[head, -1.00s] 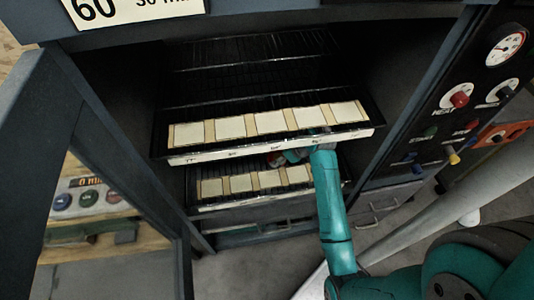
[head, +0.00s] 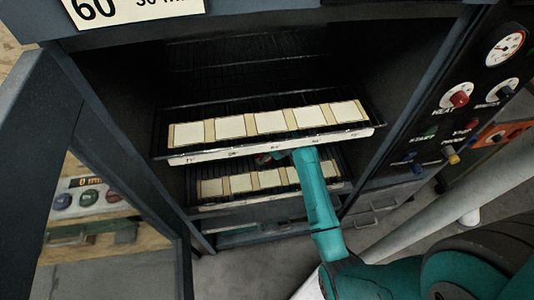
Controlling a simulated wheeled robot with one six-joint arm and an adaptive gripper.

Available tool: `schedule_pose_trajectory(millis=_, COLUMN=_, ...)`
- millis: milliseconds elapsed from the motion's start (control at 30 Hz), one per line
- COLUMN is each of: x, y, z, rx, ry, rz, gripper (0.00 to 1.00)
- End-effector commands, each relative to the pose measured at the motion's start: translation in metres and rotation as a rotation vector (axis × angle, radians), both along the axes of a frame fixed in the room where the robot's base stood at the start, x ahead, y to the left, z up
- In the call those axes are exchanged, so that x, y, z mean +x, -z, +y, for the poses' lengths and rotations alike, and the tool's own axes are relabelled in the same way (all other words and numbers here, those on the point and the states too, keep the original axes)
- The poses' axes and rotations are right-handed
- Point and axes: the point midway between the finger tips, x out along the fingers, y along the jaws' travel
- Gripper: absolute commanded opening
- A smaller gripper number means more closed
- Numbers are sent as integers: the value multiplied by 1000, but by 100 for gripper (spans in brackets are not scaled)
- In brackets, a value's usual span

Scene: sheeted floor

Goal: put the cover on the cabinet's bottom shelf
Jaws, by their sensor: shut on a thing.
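The cabinet (head: 408,95) stands open in front of me. My gripper (head: 268,157) is inside it, reaching in just under the front lip of the upper tray and above the lower tray. Only a small dark and reddish part of it shows. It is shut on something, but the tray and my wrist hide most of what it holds. I see no clear outline of the cover, so its shape and tilt cannot be told. The cabinet's lowest opening (head: 248,238) shows as a narrow dark strip below the lower tray.
The upper tray (head: 272,148) and lower tray (head: 265,199) each carry several pale squares and leave a narrow gap between them. The open door (head: 75,130) stands left. A control panel (head: 462,100) with knobs is on the right. A grey pipe (head: 425,215) runs beside my arm.

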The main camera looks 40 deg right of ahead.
Motion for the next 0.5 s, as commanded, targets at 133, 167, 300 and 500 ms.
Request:
schedule_pose_trajectory(millis=133, x=0, y=2, z=0, rx=0, ry=0, rz=0, gripper=28)
schedule_pose_trajectory(millis=167, x=0, y=2, z=0, rx=0, ry=0, rz=0, gripper=81)
schedule_pose_trajectory(millis=300, x=0, y=2, z=0, rx=0, ry=0, rz=0, gripper=99)
schedule_pose_trajectory(millis=500, x=0, y=2, z=0, rx=0, ry=0, rz=0, gripper=99)
